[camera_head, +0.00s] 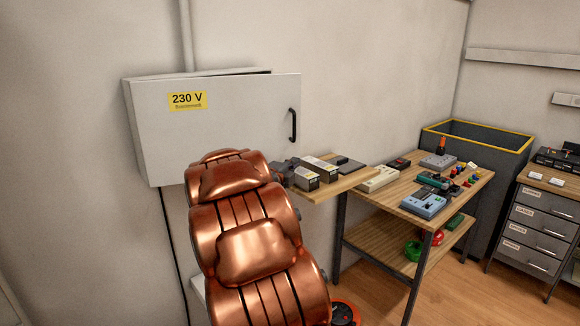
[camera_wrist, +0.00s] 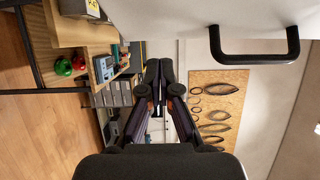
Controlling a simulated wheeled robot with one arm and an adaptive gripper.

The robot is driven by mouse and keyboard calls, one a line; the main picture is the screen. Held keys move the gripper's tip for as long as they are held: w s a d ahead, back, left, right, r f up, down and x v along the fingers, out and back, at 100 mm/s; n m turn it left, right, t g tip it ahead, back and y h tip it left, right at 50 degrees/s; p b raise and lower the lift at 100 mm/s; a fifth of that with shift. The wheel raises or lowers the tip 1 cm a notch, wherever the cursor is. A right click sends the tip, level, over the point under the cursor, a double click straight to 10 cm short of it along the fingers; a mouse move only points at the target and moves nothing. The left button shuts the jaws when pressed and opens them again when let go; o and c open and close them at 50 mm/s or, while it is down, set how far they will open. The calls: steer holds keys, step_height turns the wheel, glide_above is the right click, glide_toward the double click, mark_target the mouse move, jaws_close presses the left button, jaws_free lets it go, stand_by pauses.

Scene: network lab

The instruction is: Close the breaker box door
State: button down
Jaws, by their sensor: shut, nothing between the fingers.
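The breaker box (camera_head: 129,130) is a grey box on the wall with a yellow 230 V label. Its door (camera_head: 235,125) stands ajar, with its right side out from the box and a gap along the top edge. The black door handle (camera_head: 293,125) is near the door's right edge. In the wrist view the handle (camera_wrist: 255,55) is at the upper right, apart from my gripper. My gripper (camera_wrist: 153,68) is shut and empty, its fingertips together. In the head view my copper-coloured arm hides the gripper and part of the door's lower edge.
A small wooden shelf (camera_head: 338,184) with boxed devices sits just below the door's right side. A wooden workbench (camera_head: 455,192) with meters and tools stands to the right. A dark bin with a yellow rim (camera_head: 500,133) and a drawer cabinet (camera_head: 541,222) are farther right.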

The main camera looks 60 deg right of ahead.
mark_target(295, 156)
steer(key=shift+w+d+p, duration=0.25)
steer(key=shift+w+d, duration=0.2)
steer(key=shift+w, duration=0.2)
steer(key=shift+w+d+p, duration=0.25)
steer(key=shift+w+d, duration=0.2)
steer(key=shift+w, duration=0.2)
steer(key=shift+w+f, duration=0.1)
steer(key=shift+f, duration=0.05)
